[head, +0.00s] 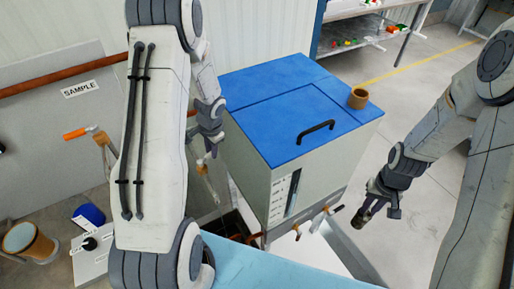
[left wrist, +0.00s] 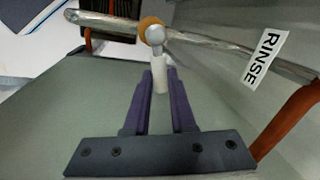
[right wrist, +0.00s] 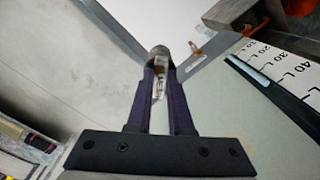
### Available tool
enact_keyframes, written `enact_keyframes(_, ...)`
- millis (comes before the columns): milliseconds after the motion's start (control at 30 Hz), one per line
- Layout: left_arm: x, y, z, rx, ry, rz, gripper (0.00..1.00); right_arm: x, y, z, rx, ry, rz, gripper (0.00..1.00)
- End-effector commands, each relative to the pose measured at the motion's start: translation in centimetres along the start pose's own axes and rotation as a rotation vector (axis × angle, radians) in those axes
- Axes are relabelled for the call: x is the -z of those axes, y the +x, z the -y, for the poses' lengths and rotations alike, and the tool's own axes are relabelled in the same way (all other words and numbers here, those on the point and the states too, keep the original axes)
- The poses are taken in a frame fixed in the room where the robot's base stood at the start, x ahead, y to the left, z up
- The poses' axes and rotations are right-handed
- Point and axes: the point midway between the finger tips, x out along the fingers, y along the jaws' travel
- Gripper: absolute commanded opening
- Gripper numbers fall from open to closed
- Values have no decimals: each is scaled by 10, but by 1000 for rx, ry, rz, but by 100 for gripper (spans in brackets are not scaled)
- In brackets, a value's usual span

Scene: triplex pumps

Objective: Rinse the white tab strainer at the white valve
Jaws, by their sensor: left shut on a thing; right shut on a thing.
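My left gripper (head: 208,148) is beside the left side of the blue-lidded tank. In the left wrist view it is shut on the white lever (left wrist: 160,80) of a valve with an orange-brown body (left wrist: 152,30), on a pipe labelled RINSE (left wrist: 264,58). My right gripper (head: 374,204) is right of the tank, over the floor, apart from the valve. It is shut on the strainer, a small dark cylinder (head: 364,216) in the head view. The right wrist view shows its pale tab (right wrist: 159,88) between the fingers and its greyish end (right wrist: 160,52) beyond the tips.
The tank (head: 290,85) has a black handle and a brown cup (head: 358,98) on its lid. Small valves (head: 328,211) project from its front. A SAMPLE pipe (head: 60,84), an orange-handled valve (head: 80,132) and a brown bucket (head: 28,242) are at left. Floor right of the tank is clear.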

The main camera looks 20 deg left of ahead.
Motion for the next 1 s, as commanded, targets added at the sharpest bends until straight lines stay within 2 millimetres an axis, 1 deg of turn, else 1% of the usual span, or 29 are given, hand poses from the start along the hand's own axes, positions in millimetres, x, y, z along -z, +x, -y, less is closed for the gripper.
enact_keyframes(100, 1, -1, 0, 1, 2, -3, 0, 0, 0, 0, 0, 0, 0, 0)
enact_keyframes(133, 1, -1, 0, 1, 2, -3, 27, 0, 0, 0, 0, 0, 0, 0)
enact_keyframes(167, 1, -1, 0, 1, 2, -3, 38, 0, 0, 0, 0, 0, 0, 0)
enact_keyframes(200, 1, -1, 0, 1, 2, -2, 53, 0, 0, 0, 0, 0, 0, 0)
enact_keyframes(500, 0, -1, 0, 1, 3, -2, 53, 0, 0, 0, 0, 0, 0, 0)
enact_keyframes(633, 1, -9, 1, 2, 4, -3, 53, 0, -2, 0, 0, 0, 0, 0)
enact_keyframes(767, 1, -31, 1, 3, 2, -6, 53, 0, -4, 0, 0, 0, 0, 0)
enact_keyframes(1000, 1, -82, 1, 5, 3, -7, 53, 0, 0, 0, 0, 0, 0, 0)
